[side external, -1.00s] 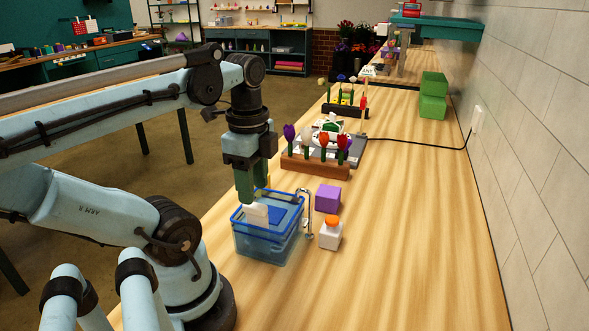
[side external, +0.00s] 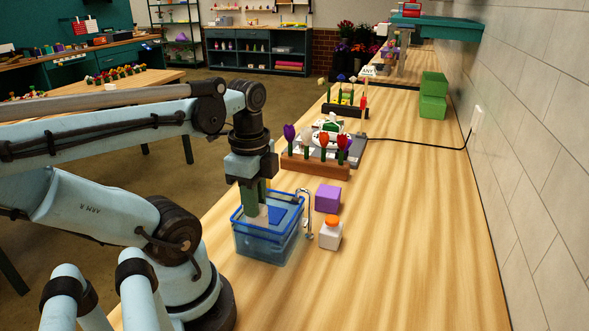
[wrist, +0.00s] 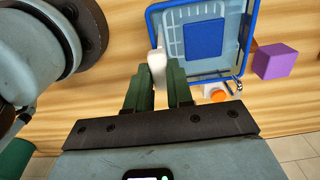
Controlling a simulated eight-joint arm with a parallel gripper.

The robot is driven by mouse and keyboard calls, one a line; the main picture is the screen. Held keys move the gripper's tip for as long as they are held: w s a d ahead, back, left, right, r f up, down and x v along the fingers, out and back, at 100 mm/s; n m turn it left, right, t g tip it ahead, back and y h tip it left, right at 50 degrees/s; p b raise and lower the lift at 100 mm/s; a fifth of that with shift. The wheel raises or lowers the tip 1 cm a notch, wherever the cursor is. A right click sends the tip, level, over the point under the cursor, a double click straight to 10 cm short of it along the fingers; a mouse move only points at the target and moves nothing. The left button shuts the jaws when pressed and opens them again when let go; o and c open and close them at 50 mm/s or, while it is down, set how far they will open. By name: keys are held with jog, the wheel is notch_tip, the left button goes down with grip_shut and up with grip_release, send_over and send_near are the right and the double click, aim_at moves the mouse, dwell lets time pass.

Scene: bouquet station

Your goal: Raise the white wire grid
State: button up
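A clear blue-rimmed bin (side external: 265,250) stands on the wooden bench, close to my arm. A white upright piece (wrist: 157,65) rises at the bin's near side; I cannot tell whether it is the white wire grid's handle. My gripper (side external: 257,212) points down into the bin. In the wrist view its green fingers (wrist: 158,80) stand either side of the white piece. Whether they press on it is unclear.
A thin metal hook (side external: 308,215) hangs by the bin's right rim. A purple cube (side external: 328,198) and a white box with an orange top (side external: 331,236) stand just right of it. A flower rack (side external: 315,165) stands behind. The bench's right side is clear.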

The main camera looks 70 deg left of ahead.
grip_shut()
jog(key=shift+r, duration=4)
jog(key=o, duration=0.8)
grip_release()
jog(key=shift+f, duration=0.1)
jog(key=shift+o, duration=0.2)
notch_tip(320, 180, up, 12)
